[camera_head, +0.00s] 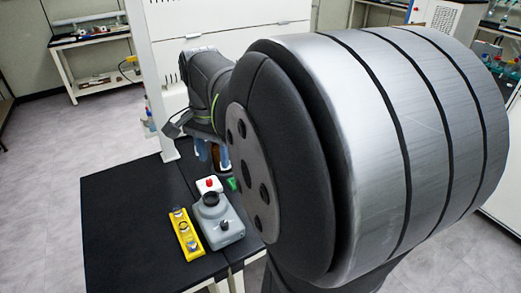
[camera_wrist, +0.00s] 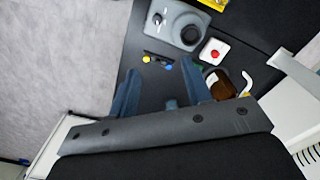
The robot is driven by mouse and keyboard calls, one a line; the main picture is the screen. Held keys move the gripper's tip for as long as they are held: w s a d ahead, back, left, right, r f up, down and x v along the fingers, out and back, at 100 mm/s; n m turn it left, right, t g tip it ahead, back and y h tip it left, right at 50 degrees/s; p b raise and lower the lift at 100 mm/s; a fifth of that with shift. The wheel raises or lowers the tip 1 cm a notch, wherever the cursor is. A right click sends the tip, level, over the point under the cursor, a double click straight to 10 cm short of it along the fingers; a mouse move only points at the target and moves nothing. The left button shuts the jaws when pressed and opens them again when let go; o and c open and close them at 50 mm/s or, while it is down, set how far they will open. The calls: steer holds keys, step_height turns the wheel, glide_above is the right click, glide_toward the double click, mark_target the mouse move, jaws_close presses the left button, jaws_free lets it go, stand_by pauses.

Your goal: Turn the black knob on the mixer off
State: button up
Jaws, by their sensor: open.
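The grey mixer (camera_head: 215,207) stands on the black table in the head view, with a dark round cup on top. Its small black knob (camera_head: 224,226) is on the front face. In the wrist view the mixer (camera_wrist: 183,32) is at the top, with the knob (camera_wrist: 157,18) at its left. My gripper (camera_wrist: 160,88) has its two blue fingers spread apart with nothing between them. The fingertips point toward the mixer but are apart from it and the knob. In the head view my arm hides much of the gripper.
A white box with a red button (camera_wrist: 213,52) sits beside the mixer. A yellow rack (camera_head: 186,236) lies on its other side. A brown bottle (camera_wrist: 217,84) is close to the right finger. A small dark item with yellow and blue ends (camera_wrist: 158,60) lies before the fingertips. The table's left part (camera_head: 120,225) is clear.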

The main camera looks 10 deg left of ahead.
mark_target(224, 223)
steer(key=f+n, duration=0.2)
steer(key=f, duration=0.6)
steer(key=f+n, duration=0.1)
steer(key=f, duration=0.7)
steer(key=f+n, duration=0.2)
steer(key=f, duration=0.6)
steer(key=shift+s+d+n, duration=0.2)
steer(key=shift+s+n, duration=0.1)
steer(key=shift+c, duration=0.5)
jaws_close()
